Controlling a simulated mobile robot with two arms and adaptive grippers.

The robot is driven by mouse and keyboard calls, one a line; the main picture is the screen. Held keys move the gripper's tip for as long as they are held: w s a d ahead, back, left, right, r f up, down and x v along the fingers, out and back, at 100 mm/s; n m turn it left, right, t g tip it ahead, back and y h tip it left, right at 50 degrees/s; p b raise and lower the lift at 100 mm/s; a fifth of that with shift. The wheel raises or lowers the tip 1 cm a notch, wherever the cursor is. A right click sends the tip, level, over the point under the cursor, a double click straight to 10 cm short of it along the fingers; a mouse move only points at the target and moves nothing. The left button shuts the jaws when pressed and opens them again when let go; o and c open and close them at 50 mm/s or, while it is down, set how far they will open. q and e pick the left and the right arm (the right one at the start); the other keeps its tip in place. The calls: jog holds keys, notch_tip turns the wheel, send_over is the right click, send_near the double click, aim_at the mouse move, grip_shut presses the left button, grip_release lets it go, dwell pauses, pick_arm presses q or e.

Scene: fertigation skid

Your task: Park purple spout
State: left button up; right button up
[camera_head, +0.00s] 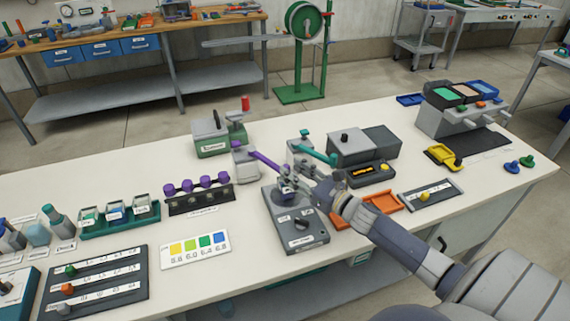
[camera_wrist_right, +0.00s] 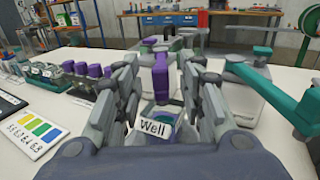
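The purple spout (camera_head: 263,161) is a slim arm on a small grey-white dispenser (camera_head: 245,168); its free end points toward my right gripper (camera_head: 287,180). In the right wrist view the spout (camera_wrist_right: 160,76) appears end-on, between the two fingers (camera_wrist_right: 160,95), with gaps on both sides. The right gripper looks open, above the grey knobbed unit (camera_head: 298,238). A cup labelled "Well" (camera_wrist_right: 155,129) sits low between the fingers; whether they touch it is unclear. A teal spout (camera_head: 318,153) is just right of the gripper and also shows in the wrist view (camera_wrist_right: 270,88). My left gripper is out of view.
A rack of purple-topped pieces (camera_head: 200,196), a colour chart (camera_head: 195,249) and green-trayed jars (camera_head: 118,219) stand to the left. The white bench front (camera_head: 225,275) is clear.

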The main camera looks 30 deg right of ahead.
aim_at(285, 165)
jog(key=shift+x, duration=1.05)
jog(key=shift+w+r, duration=0.1)
jog(key=shift+w, duration=0.3)
jog(key=shift+w+a, duration=0.1)
jog(key=shift+w, duration=0.35)
jog(key=c, duration=0.6)
grip_shut()
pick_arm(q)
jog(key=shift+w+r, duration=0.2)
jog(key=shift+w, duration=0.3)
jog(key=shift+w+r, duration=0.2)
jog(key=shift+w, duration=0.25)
pick_arm(e)
jog(key=shift+a, duration=0.1)
